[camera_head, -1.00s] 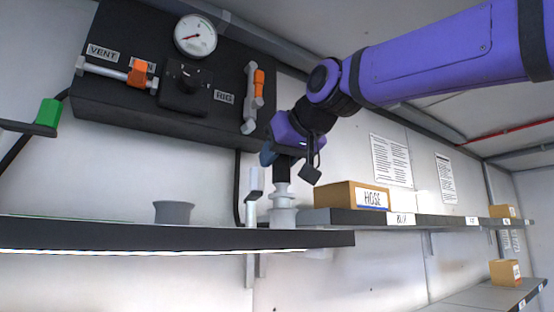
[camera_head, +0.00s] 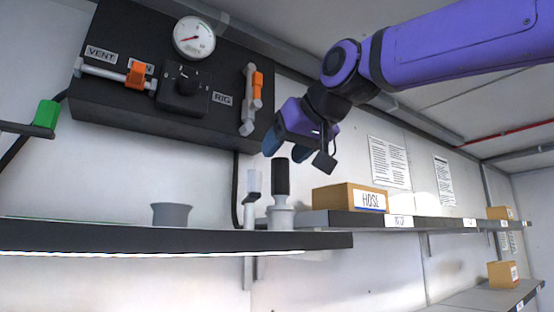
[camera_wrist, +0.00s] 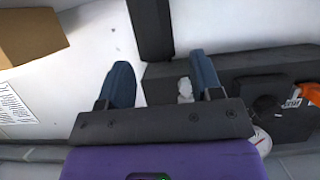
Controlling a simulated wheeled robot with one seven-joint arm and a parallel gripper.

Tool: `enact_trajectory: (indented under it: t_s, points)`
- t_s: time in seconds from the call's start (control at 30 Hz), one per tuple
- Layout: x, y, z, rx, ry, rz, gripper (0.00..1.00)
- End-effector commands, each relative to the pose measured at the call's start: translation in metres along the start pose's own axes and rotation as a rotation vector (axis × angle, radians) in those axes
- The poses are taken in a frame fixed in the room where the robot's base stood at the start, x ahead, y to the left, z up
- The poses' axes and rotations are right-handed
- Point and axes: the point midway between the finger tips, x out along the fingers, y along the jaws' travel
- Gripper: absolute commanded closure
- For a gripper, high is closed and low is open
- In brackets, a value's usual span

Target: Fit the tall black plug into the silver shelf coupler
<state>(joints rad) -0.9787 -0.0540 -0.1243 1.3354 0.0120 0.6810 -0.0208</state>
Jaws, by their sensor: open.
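The tall black plug (camera_head: 282,177) stands upright in the silver shelf coupler (camera_head: 281,216) near the right end of the front shelf. The coupler is a pale stepped collar around the plug's lower end; how deep the plug sits inside is hidden. My gripper (camera_head: 287,148) is above the plug and apart from it, open and empty. In the wrist view my gripper's two blue fingers (camera_wrist: 160,72) are spread wide, with the black plug (camera_wrist: 150,28) beyond them at the top of the picture.
A grey cup-like fitting (camera_head: 172,214) and a thin white-topped post (camera_head: 252,200) are left of the coupler. A HOSE box (camera_head: 350,197) stands on the shelf to the right. A black panel (camera_head: 170,85) with gauge and levers hangs behind.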

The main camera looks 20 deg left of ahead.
Motion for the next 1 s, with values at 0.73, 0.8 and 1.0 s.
enact_trajectory:
  t_s: [0.73, 0.8, 1.0]
  points:
    - [-0.082, 0.000, 0.000, -0.001, -0.001, 0.001, 0.41]
    - [-0.082, 0.001, 0.001, 0.000, -0.001, 0.002, 0.41]
    - [-0.089, 0.033, 0.032, 0.030, -0.052, 0.062, 0.41]
